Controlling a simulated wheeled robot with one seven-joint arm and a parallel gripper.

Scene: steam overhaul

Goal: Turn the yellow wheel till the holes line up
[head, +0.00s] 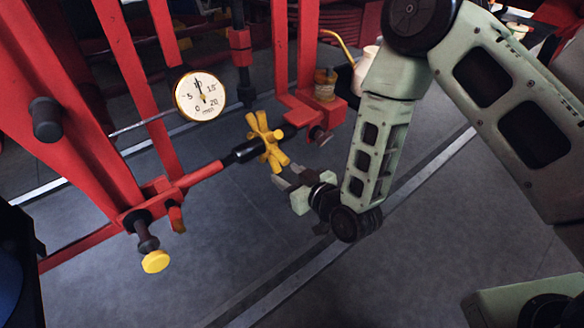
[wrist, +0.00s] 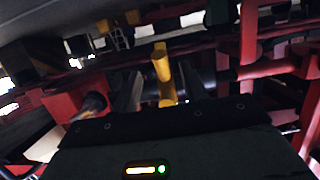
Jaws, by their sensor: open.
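The yellow wheel (head: 267,142) has several stubby spokes and sits on a dark hub (head: 240,153) at the end of a red horizontal bar. In the head view my gripper (head: 288,177) is just below and to the right of the wheel, its fingers pointing at it. In the wrist view a yellow spoke of the wheel (wrist: 162,66) stands upright between the two open fingers, which appear apart from it. Whether either finger touches the wheel I cannot tell. The holes cannot be made out in either view.
A round white gauge (head: 200,96) is left of the wheel. A yellow-capped knob (head: 155,261) sticks out at the lower left. Red frame posts (head: 130,85) stand behind and to the left. A small jar (head: 325,84) sits on the red frame. The grey floor in front is clear.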

